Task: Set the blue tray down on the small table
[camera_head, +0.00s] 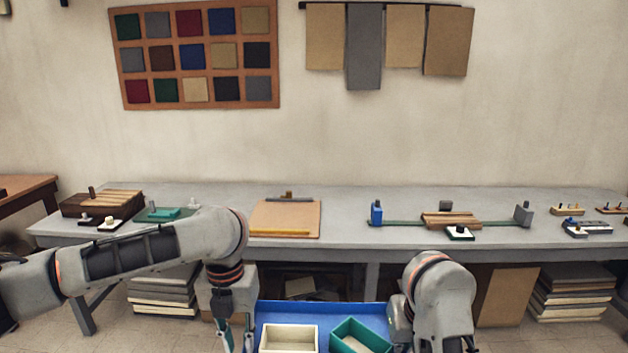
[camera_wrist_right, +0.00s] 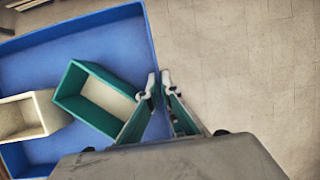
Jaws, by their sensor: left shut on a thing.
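The blue tray (camera_head: 322,309) is at the bottom of the head view, in front of the long grey table; its lower part is cut off. It holds a cream bin (camera_head: 289,337) and a teal bin (camera_head: 345,343). My left gripper (camera_head: 236,343) is shut on the tray's left side. My right gripper (camera_wrist_right: 159,85) is at the tray's right wall, with its fingertips close together on either side of the rim. Whether it grips the wall is unclear. In the right wrist view the tray (camera_wrist_right: 90,35) shows against the floor. I cannot pick out the small table or what is under the tray.
The long grey table (camera_head: 345,205) runs along the wall, with a board (camera_head: 285,218), a clamp fixture (camera_head: 450,220) and small tools on it. Stacks of boards (camera_head: 163,290) lie beneath. Bare floor (camera_wrist_right: 245,60) shows right of the tray in the right wrist view.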

